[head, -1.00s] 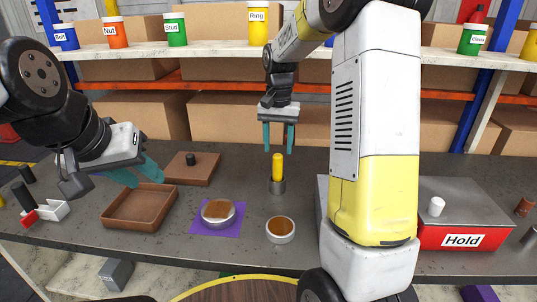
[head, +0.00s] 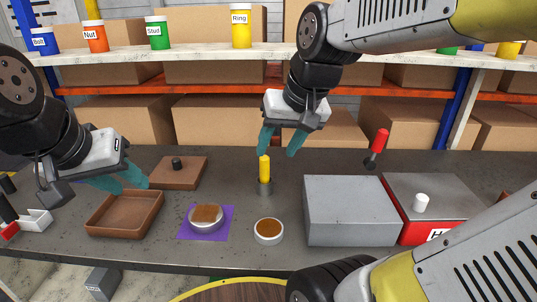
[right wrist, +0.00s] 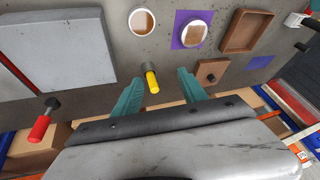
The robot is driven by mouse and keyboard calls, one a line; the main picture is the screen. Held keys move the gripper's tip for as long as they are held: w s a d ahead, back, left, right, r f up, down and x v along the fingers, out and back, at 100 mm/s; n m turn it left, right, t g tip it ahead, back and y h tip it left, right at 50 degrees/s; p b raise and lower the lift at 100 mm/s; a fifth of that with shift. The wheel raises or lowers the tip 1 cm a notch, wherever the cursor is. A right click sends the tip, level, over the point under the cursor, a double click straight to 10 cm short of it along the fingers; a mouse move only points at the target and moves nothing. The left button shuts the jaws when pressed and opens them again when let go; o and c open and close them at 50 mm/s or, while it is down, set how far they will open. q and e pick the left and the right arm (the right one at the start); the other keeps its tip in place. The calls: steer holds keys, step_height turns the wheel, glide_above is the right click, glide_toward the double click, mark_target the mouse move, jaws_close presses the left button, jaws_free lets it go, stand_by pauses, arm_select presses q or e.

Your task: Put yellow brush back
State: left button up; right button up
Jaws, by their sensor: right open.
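The yellow brush (head: 264,168) stands upright in a small grey cup (head: 265,187) on the bench. In the right wrist view the brush (right wrist: 152,82) shows in front of the fingers, in line with the gap between them. My right gripper (head: 281,143) is open and empty, just above the brush top; how far behind it is I cannot tell. Its fingers also show in the right wrist view (right wrist: 160,90). My left gripper (head: 122,178) looks open and empty over the back of the brown tray (head: 97,228).
A bowl (head: 206,222) with brown contents sits on a purple mat (head: 226,229); a white cup (head: 268,238) is in front of the brush. A grey box (head: 347,228), a red-sided box (head: 413,229) and a red-handled tool (head: 380,141) are at right. A shelf (head: 200,56) runs behind.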

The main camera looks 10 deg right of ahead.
steer(key=shift+n+t, duration=0.5)
steer(key=shift+t, duration=0.1)
steer(key=s, duration=0.3)
steer(key=s+f, duration=0.1)
steer(key=shift+s+a, duration=0.15)
steer(key=shift+a, duration=0.15)
